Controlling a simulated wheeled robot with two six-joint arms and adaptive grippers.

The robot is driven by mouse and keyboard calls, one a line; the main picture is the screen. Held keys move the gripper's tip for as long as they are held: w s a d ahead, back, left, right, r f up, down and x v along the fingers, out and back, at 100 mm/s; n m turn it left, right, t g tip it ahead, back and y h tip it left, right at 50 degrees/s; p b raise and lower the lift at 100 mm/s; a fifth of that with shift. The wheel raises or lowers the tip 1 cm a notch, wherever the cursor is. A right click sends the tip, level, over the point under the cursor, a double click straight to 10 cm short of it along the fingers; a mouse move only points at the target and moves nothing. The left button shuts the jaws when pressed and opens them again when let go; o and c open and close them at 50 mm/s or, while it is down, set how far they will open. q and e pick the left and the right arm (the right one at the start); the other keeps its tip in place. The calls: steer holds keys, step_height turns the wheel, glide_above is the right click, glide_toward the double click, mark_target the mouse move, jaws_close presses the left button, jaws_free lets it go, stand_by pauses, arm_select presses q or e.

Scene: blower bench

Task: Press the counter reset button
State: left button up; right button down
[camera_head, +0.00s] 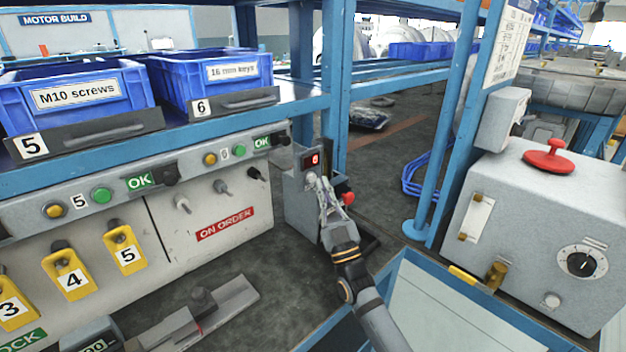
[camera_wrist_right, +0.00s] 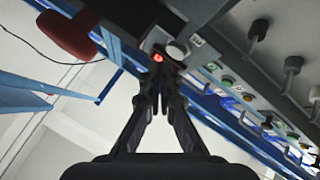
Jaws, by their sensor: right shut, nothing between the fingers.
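The counter is a grey box (camera_head: 298,205) with a small display (camera_head: 315,159) showing a red digit, at the right end of the grey panel. The lit red digit also shows in the wrist view (camera_wrist_right: 157,58), just beyond my fingertips. Contact cannot be told. My left gripper is not in view.
A red mushroom knob (camera_head: 347,198) sticks out of the box right beside my right gripper. Blue bins (camera_head: 75,93) stand on the shelf to the left. A grey machine (camera_head: 530,220) with a red knob stands on the right. A blue post (camera_head: 337,90) rises behind the box.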

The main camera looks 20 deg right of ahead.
steer(key=shift+w, duration=0.1)
stand_by(0.7)
steer(key=shift+w+a, duration=0.15)
steer(key=shift+w, duration=0.15)
steer(key=shift+w+a+b, duration=0.1)
steer(key=shift+w+b, duration=0.25)
stand_by(0.6)
steer(key=shift+s, duration=0.1)
steer(key=shift+s+r+p, duration=0.1)
steer(key=shift+s+p, duration=0.25)
steer(key=shift+p, duration=0.25)
steer(key=shift+s+d, duration=0.25)
steer(key=shift+s, duration=0.05)
